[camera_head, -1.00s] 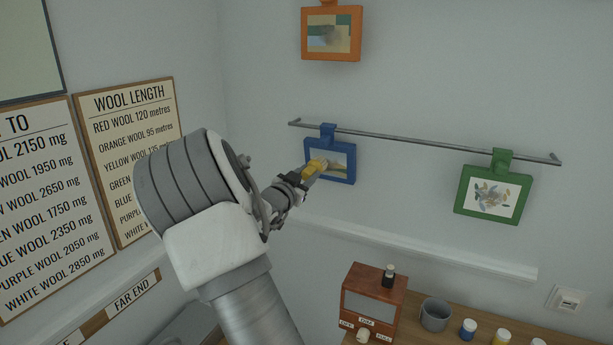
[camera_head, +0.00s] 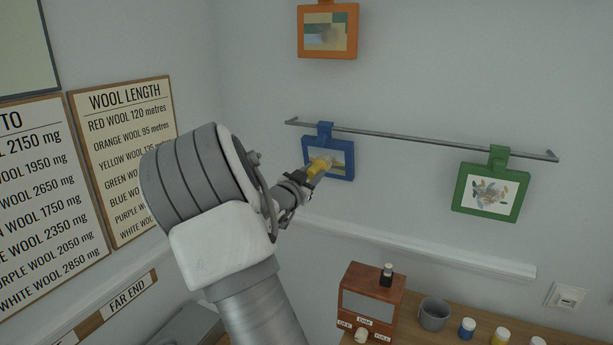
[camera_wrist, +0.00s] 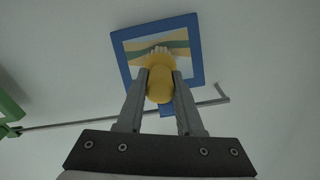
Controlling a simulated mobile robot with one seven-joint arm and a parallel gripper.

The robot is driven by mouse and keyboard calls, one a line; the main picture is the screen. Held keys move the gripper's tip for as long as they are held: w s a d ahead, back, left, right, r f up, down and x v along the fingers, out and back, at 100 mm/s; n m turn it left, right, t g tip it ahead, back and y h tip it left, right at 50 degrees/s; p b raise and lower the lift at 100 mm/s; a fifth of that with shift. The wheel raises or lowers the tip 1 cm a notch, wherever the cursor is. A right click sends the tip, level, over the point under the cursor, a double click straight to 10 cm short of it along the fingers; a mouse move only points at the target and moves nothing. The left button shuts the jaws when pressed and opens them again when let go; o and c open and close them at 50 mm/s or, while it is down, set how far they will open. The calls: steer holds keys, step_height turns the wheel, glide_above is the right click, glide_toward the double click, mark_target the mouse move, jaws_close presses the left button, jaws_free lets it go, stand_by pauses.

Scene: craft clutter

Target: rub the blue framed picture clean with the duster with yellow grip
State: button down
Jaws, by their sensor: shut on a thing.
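The blue framed picture (camera_head: 342,174) hangs from the wall rail by a blue clip; its blue frame also shows in the wrist view (camera_wrist: 120,66). My gripper (camera_head: 306,176) is shut on the yellow grip of the duster (camera_head: 319,166), which the wrist view shows between the two fingers (camera_wrist: 160,84). The duster's pale head lies over the picture's face in both views. Whether it presses on the surface I cannot tell. The duster and gripper hide part of the picture.
A metal rail (camera_head: 420,142) runs along the wall, with a green framed picture (camera_head: 461,189) on its right. An orange framed picture (camera_head: 328,55) hangs above. A wooden box (camera_head: 390,284), a grey mug (camera_head: 433,314) and small jars stand on the bench below.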

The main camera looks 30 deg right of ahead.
steer(key=shift+s+d+b, duration=0.3)
steer(key=shift+s+d, duration=0.3)
steer(key=shift+s, duration=0.3)
steer(key=shift+s, duration=0.1)
steer(key=shift+s+r, duration=0.1)
steer(key=shift+w+a+p, duration=0.4)
steer(key=shift+w+a, duration=0.15)
steer(key=shift+w, duration=0.35)
steer(key=shift+w+a+p, duration=0.35)
steer(key=shift+w+a, duration=0.2)
steer(key=shift+w, duration=0.35)
